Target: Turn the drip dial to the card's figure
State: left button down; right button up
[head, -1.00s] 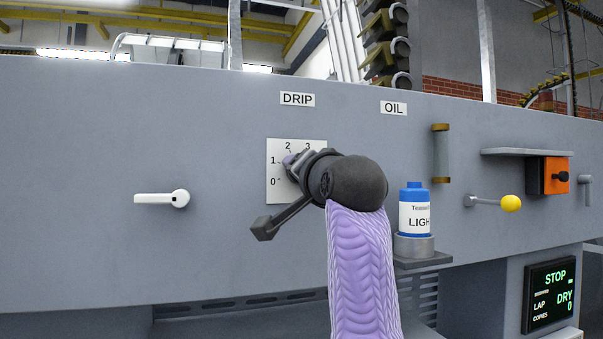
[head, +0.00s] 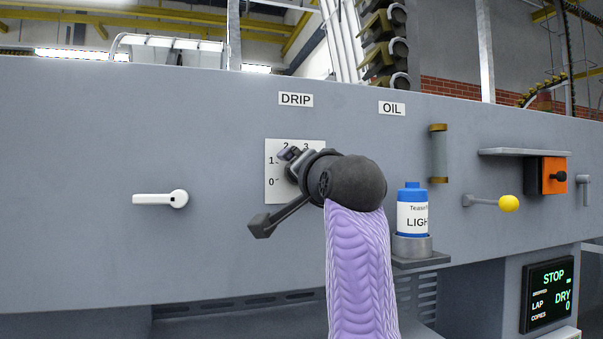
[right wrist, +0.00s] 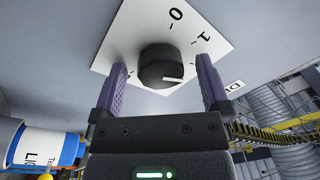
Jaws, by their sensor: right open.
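The drip dial is a dark round knob (right wrist: 162,62) with a white mark, on a white plate (right wrist: 125,42) bearing figures. In the right wrist view the mark points right, toward a part of the plate behind one finger; I cannot tell which figure it meets. 0 and 1 show there. In the head view the plate (head: 274,190) sits under the DRIP label (head: 296,99), and my right gripper (head: 291,155) hides the knob. In the right wrist view my right gripper (right wrist: 161,66) is open, its purple fingers on either side of the knob. I see no card.
Right of the dial, a blue-capped bottle (head: 412,215) stands in a holder below the OIL label (head: 392,109). A white lever (head: 160,199) is left of the dial. A yellow-knobbed lever (head: 508,204), an orange box (head: 546,176) and a STOP screen (head: 548,295) are farther right.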

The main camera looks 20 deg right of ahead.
jog(key=s+b, duration=0.6)
jog(key=s, duration=0.4)
jog(key=shift+d+f, duration=0.15)
jog(key=shift+f, duration=0.3)
